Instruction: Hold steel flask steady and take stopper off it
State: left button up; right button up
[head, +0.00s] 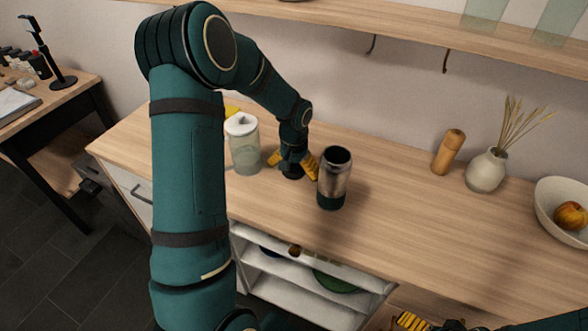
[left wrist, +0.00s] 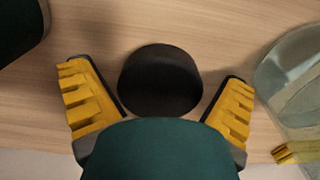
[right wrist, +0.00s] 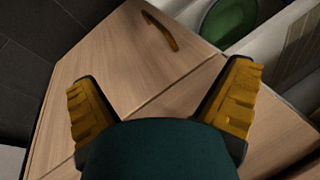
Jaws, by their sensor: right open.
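The steel flask (head: 334,182) stands upright on the wooden counter, with a dark green base and an open, dark mouth. The black stopper (head: 291,172) is off the flask and rests on the counter to its left. My left gripper (head: 293,163) is open over the stopper. In the left wrist view the stopper (left wrist: 160,78) lies between the spread yellow fingers with gaps at both sides. A dark green piece, apparently the flask base (left wrist: 18,28), shows at the upper left there. My right gripper (head: 425,323) is open and empty, low at the counter's front; its fingers (right wrist: 165,100) stand apart.
A glass jar with a white lid (head: 244,145) stands just left of my left gripper. A wooden mill (head: 448,152), a vase with dry stalks (head: 486,171) and a fruit bowl (head: 560,212) stand at the right.

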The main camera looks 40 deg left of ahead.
aim_at(294, 165)
pick_arm(q)
notch_tip(294, 165, up, 12)
jog(key=p, duration=0.3)
jog(key=shift+r, duration=0.15)
